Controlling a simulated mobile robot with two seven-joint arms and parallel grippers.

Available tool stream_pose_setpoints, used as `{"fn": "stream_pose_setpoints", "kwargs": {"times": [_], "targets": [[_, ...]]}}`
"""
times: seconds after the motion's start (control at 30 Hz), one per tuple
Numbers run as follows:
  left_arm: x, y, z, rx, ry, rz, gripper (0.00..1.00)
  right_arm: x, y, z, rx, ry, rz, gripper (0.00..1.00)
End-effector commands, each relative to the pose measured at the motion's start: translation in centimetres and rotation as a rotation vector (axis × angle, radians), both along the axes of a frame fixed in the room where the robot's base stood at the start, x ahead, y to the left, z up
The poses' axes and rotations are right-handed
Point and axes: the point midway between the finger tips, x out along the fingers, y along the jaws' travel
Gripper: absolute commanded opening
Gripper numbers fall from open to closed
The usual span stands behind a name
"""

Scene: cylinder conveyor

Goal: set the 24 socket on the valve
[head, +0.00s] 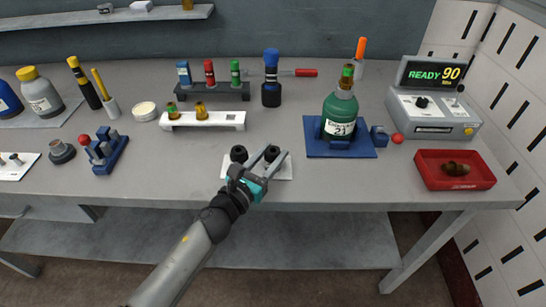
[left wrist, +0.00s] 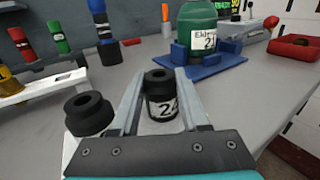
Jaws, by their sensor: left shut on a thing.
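The black 24 socket (head: 271,153) is between the fingers of my left gripper (head: 268,157), at the right side of a small white plate (head: 284,171). In the left wrist view the socket (left wrist: 161,97) shows a white label, its "24" partly covered by a finger. My left gripper (left wrist: 158,92) is shut on it. The socket is upright, at or just above the plate. A second black socket (head: 239,154) stands to its left. My right gripper is not in view.
The cylinder stands in a blue base (head: 318,149). Behind are a white holder (head: 213,125) with brass fittings, a coloured-tool rack (head: 215,93) and a blue-capped black bottle (head: 271,80). A READY 90 machine (head: 433,110) and red tray (head: 429,178) are right. Bench between plate and base is clear.

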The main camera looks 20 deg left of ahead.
Motion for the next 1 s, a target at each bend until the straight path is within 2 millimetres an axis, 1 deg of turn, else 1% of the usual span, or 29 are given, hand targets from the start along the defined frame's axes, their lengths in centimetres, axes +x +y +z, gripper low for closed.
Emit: {"fn": "stream_pose_setpoints", "kwargs": {"times": [0.03,0.1,0.17,0.53,0.67,0.87,1.0], "targets": [[0.0,0.0,0.0,0.0,0.0,0.0,0.14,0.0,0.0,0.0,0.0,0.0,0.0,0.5],[0.0,0.0,0.0,0.0,0.0,0.0,0.06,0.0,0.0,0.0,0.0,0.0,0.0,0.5],[0.0,0.0,0.0,0.0,0.0,0.0,0.0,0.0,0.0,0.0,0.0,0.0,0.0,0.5],[0.0,0.0,0.1,0.001,-0.001,0.0,0.0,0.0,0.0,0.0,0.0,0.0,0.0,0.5],[0.0,0.0,0.4,0.001,-0.001,0.0,0.0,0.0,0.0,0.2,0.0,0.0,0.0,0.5],[0.0,0.0,2.0,0.003,-0.003,-0.002,0.0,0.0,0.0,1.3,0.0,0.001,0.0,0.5],[0.0,0.0,4.1,0.004,-0.003,-0.003,0.0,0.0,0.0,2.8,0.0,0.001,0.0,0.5]]}}
